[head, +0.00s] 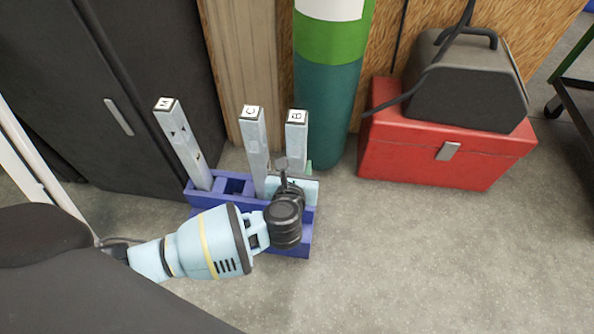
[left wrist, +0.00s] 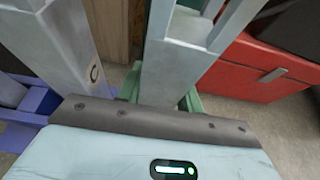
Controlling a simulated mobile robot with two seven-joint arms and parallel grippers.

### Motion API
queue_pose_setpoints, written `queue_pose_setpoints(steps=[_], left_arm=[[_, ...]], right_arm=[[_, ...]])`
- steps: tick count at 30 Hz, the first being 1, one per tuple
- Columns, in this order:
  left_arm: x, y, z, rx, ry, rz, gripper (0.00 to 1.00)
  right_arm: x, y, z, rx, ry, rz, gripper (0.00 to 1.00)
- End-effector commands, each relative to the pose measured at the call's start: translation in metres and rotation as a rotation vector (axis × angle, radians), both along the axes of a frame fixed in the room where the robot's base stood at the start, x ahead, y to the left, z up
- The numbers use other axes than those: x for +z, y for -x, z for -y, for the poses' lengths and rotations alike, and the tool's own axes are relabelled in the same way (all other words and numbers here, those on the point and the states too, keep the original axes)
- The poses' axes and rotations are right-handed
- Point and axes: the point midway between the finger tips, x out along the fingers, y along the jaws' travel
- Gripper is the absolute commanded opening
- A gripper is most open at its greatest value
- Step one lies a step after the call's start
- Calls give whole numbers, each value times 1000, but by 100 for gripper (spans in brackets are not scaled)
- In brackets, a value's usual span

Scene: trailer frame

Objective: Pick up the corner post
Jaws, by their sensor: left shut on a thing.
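Three grey metal posts stand in a blue-purple rack (head: 300,243). Their top labels read M (head: 180,140), C (head: 253,140) and B (head: 296,130). No label spells out which is the corner post. My left gripper (head: 290,183) reaches in from the left, low at the post marked B, and looks shut on it; the jaws are mostly hidden by the wrist. In the left wrist view, the post marked B (left wrist: 180,75) rises just beyond the hand. The post marked C (left wrist: 65,45) stands close to its left. My right gripper is not in view.
A green gas cylinder (head: 323,100) stands close behind the rack. A red toolbox (head: 430,150) with a dark case (head: 465,85) on it stands at the right. A dark cabinet (head: 125,90) stands at the left. The floor in front is clear.

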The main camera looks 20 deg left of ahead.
Motion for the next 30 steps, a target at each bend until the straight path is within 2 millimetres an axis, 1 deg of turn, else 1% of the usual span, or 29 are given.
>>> queue_pose_setpoints(steps=[7, 11, 14, 21, 24, 30], left_arm=[[5, -1, 1, 0, 1, 3, 0], [21, 0, 1, 0, 4, 5, 0], [42, 0, 1, 1, 6, 7, 0], [104, 0, 1, 0, 6, 9, 0], [127, -1, 1, 0, 5, 10, 0], [162, -1, 1, 0, 4, 7, 0]], right_arm=[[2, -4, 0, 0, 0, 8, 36], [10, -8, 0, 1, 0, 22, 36], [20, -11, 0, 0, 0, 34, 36], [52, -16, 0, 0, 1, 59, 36], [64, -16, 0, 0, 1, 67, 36], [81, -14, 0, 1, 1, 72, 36]])
